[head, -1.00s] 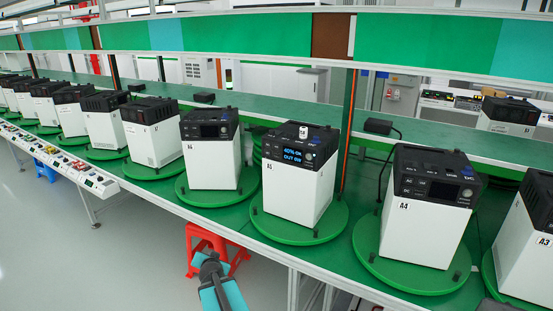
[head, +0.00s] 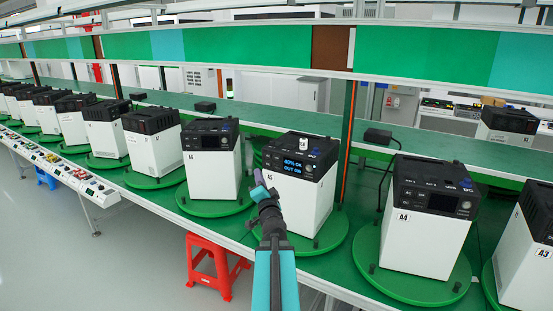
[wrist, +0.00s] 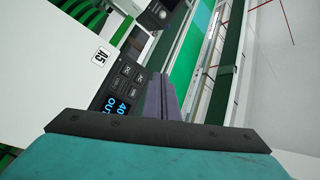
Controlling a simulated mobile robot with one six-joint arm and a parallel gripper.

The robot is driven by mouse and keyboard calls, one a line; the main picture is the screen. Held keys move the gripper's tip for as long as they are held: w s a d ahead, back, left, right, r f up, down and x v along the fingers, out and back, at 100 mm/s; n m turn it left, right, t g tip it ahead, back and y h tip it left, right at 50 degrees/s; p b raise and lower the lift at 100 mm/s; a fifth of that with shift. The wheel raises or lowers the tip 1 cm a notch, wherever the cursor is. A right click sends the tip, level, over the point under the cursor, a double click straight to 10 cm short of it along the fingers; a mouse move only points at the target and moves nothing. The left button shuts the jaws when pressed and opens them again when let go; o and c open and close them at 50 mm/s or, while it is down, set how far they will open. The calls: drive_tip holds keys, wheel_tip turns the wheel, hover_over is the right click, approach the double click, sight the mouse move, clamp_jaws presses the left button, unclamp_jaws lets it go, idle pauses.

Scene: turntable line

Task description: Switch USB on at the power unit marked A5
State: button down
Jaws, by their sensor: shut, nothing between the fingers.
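The power unit marked A5 (head: 298,182) is a white box with a black top part, standing on a green turntable (head: 334,240). Its display (head: 294,167) is lit and reads about 40% and OUT in blue. In the wrist view its A5 label (wrist: 100,56) and a panel of dark buttons (wrist: 123,82) beside the lit display show; the panel's lower end is hidden by my gripper. My gripper (head: 257,178) is shut and empty, with its fingertips in front of the left side of A5's panel. In the wrist view the shut fingers (wrist: 160,80) lie just right of the buttons; contact cannot be told.
Unit A4 (head: 424,220) stands on its turntable to the right, and another unit (head: 210,160) stands close on the left. A red stool (head: 212,265) is on the floor below the bench. Free air lies in front of the bench.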

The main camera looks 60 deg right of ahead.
sight(277, 158)
drive_tip(key=shift+s+d+r, duration=0.15)
drive_tip(key=shift+s+r, duration=0.2)
drive_tip(key=shift+r, duration=0.3)
drive_tip(key=shift+d, duration=0.1)
drive_tip(key=shift+d+p, duration=1.35)
drive_tip(key=shift+d, duration=2.95)
